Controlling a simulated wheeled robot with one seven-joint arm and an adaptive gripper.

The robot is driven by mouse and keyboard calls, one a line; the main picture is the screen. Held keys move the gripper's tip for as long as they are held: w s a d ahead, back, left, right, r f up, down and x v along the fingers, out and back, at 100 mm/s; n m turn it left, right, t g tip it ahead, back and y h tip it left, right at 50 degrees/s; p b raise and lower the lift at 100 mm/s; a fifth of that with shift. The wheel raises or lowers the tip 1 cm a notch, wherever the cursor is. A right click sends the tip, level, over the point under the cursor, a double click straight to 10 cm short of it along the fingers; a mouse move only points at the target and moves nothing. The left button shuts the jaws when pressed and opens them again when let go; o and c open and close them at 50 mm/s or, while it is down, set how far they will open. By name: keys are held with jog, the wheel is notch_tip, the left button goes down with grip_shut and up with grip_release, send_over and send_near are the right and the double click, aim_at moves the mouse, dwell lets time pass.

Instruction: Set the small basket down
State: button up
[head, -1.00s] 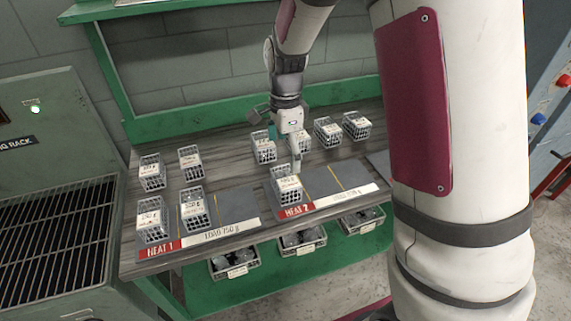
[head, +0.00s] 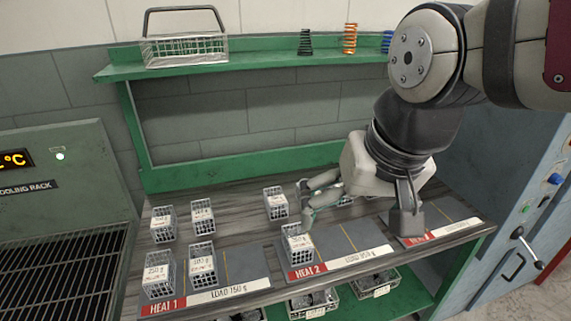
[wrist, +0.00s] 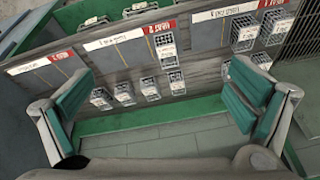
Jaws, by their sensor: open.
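A small wire basket (head: 298,243) with a white label stands upright on the left slot of the HEAT 2 mat; it also shows in the wrist view (wrist: 166,50). My gripper (head: 309,196) is open and empty, above and behind this basket and apart from it. In the wrist view its two green-padded fingers (wrist: 162,98) are spread wide with nothing between them. In the head view my gripper and wrist partly hide the back row of baskets.
Two baskets (head: 159,274) (head: 202,263) stand on the HEAT 1 mat (head: 243,262), with two more behind. A back-row basket (head: 276,203) stands near my gripper. A green shelf (head: 255,70) above holds a larger handled basket (head: 185,49) and springs (head: 350,38). HEAT 2's other slots (head: 366,234) look clear.

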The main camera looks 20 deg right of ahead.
jog(key=s+n, duration=0.2)
jog(key=s, duration=0.2)
jog(key=shift+d+n+t, duration=0.1)
jog(key=shift+n+t, duration=0.3)
